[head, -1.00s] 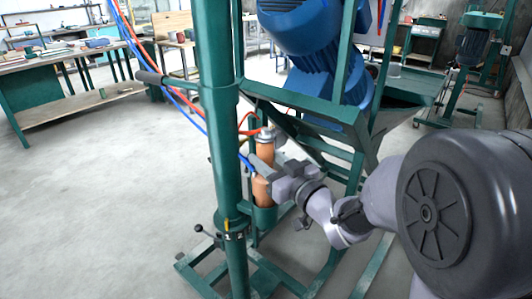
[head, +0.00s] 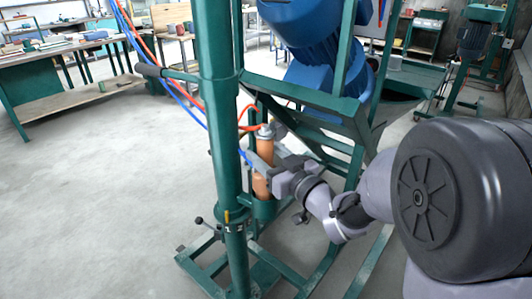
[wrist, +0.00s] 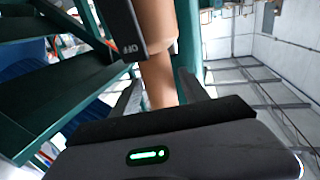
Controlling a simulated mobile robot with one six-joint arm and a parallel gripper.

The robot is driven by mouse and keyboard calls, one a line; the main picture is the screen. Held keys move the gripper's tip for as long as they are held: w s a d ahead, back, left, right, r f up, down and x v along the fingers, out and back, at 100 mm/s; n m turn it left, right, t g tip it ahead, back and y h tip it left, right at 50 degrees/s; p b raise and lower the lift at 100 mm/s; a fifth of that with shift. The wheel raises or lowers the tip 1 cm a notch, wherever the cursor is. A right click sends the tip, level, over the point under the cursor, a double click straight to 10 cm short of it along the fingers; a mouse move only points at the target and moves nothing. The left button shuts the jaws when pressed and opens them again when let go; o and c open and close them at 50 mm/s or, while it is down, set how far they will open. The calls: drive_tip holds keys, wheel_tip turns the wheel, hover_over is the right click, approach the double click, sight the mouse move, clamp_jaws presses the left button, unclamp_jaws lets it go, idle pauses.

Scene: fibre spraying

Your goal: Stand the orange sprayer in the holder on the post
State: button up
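The orange sprayer (head: 264,149) stands upright, its lower end inside the green cup holder (head: 264,210) beside the green post (head: 226,150). A grey fitting and hoses sit at its top. My gripper (head: 262,168) is at its middle, just above the cup, reaching in from the right. One finger crosses in front of the sprayer; the other is hidden behind it.
A green frame with a blue motor (head: 315,40) stands right behind the sprayer. Red and blue hoses (head: 182,95) hang left of the post. A lever handle (head: 165,73) sticks out left. The floor at left is clear up to the workbench (head: 70,100).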

drive_tip(key=shift+o, duration=0.4)
drive_tip(key=shift+f, duration=0.1)
drive_tip(key=v, duration=1.2)
drive_tip(key=d+r+m+h, duration=0.2)
drive_tip(key=d+m+h, duration=0.5)
drive_tip(key=d+h, duration=0.3)
drive_tip(key=s+a+f+m+g, duration=0.1)
drive_tip(key=s+g, duration=0.2)
drive_tip(key=s, duration=0.4)
drive_tip(key=s+a+f+m+g, duration=0.2)
drive_tip(key=s, duration=0.5)
drive_tip(key=s+a+f+m+g+y, duration=0.1)
drive_tip(key=s+a+f+g, duration=0.1)
drive_tip(key=s, duration=0.5)
drive_tip(key=shift+s+m+g, duration=0.2)
drive_tip(key=shift+m+g, duration=0.2)
drive_tip(key=shift+g, duration=0.4)
